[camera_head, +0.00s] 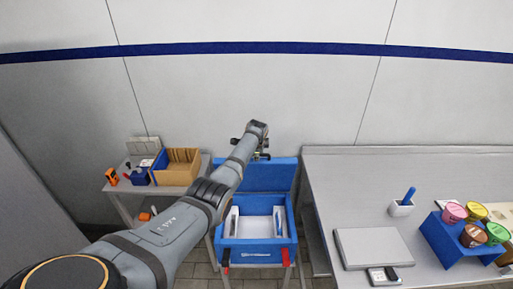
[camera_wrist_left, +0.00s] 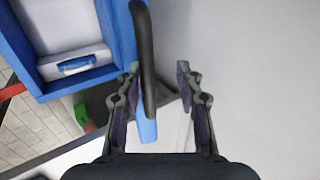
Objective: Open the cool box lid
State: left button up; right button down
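The blue cool box (camera_head: 258,250) stands on a small stand in the head view. Its blue lid (camera_head: 270,178) is raised, upright behind the box, and the white interior (camera_head: 258,226) is uncovered. My left arm reaches across to the lid's top edge, with my left gripper (camera_head: 260,155) there. In the left wrist view my left gripper (camera_wrist_left: 160,95) has its fingers apart. A dark curved bar (camera_wrist_left: 146,60), seemingly the lid's handle, lies between them, nearer the left finger and not clamped. The box's blue wall (camera_wrist_left: 85,85) shows at upper left. My right gripper is out of view.
A side table at left holds a cardboard box (camera_head: 176,167) and an orange tool (camera_head: 111,177). The wall is close behind the lid.

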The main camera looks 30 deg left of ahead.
pick_arm(q)
jog(key=v, duration=1.1)
jog(key=shift+s+r, duration=0.15)
